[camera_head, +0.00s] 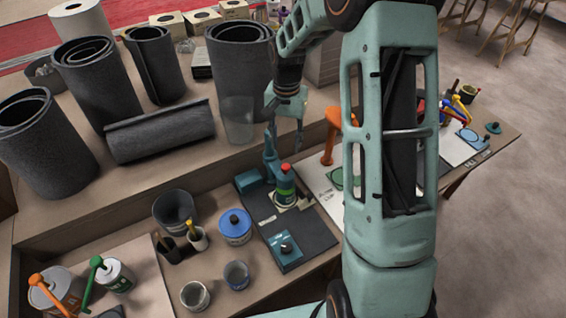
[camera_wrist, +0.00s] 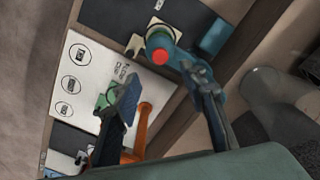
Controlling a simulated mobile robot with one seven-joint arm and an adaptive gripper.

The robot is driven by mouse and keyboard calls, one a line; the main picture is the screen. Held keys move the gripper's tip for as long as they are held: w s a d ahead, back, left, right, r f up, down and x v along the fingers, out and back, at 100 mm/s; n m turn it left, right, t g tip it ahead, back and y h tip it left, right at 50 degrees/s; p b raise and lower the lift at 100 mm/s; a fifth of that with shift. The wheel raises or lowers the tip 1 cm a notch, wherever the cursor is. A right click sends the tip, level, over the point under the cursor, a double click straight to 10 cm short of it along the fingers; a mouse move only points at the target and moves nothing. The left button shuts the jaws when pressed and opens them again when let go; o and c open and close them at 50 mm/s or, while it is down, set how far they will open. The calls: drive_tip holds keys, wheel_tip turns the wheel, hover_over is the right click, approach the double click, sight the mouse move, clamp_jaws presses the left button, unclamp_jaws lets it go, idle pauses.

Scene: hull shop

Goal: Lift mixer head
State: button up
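A small teal bench device (camera_head: 270,168), which looks like the mixer, stands at the back of a dark mat (camera_head: 310,232). I cannot clearly tell which part is the mixer head. My gripper (camera_head: 285,135) is above and behind the device, its fingers pointing down. In the wrist view my gripper (camera_wrist: 165,95) has its fingers spread apart with nothing between them. Whether the right finger touches the device is unclear.
A teal box with a black knob (camera_head: 286,248) is at the mat's front. A blue-lidded tin (camera_head: 235,226) stands left, an orange tool (camera_head: 331,135) right.

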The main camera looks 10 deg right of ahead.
sight(286, 166)
wheel_tip(286, 166, down, 10)
drive_tip(key=shift+r, duration=0.2)
clamp_jaws()
idle(0.4)
